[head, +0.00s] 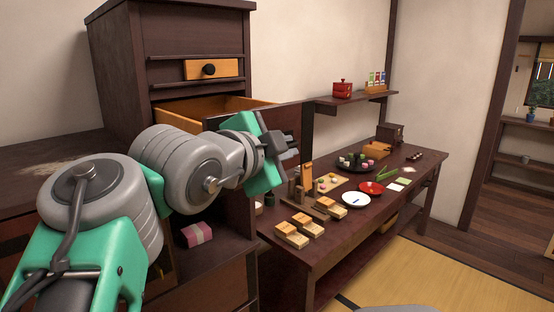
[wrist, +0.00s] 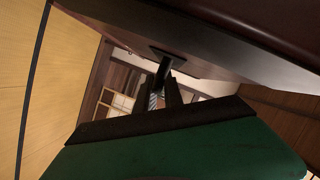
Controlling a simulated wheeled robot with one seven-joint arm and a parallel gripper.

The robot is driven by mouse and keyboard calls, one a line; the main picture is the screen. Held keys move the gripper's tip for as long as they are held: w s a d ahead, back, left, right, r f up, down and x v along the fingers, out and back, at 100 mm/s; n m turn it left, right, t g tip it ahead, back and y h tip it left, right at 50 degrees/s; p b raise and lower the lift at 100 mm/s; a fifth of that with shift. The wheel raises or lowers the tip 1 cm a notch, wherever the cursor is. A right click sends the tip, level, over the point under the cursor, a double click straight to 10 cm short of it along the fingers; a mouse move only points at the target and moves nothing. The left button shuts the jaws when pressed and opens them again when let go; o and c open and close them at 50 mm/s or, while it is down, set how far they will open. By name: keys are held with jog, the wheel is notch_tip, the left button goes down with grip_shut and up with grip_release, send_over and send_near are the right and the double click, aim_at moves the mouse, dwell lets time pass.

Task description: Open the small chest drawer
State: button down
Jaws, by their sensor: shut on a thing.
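The dark wooden chest (head: 190,50) stands at the left in the head view. Its drawer (head: 235,103) is pulled out, with the pale wood inside showing above a dark front panel (head: 293,118). My gripper (head: 288,150) is at the outer side of this front panel. In the wrist view its dark fingers (wrist: 164,92) close around a dark handle (wrist: 162,62) that stands out from the panel. My gripper hides the handle in the head view. The inside of the drawer is only partly visible.
A low table (head: 300,262) with food and plates (head: 356,200) stands close on the right. A wall shelf (head: 355,98) hangs behind. Tatami floor (head: 420,285) is clear at front right.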

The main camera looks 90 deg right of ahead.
jog(key=shift+s+a+f, duration=0.2)
jog(key=shift+f, duration=0.05)
jog(key=c, duration=1.8)
grip_release()
jog(key=shift+r, duration=0.1)
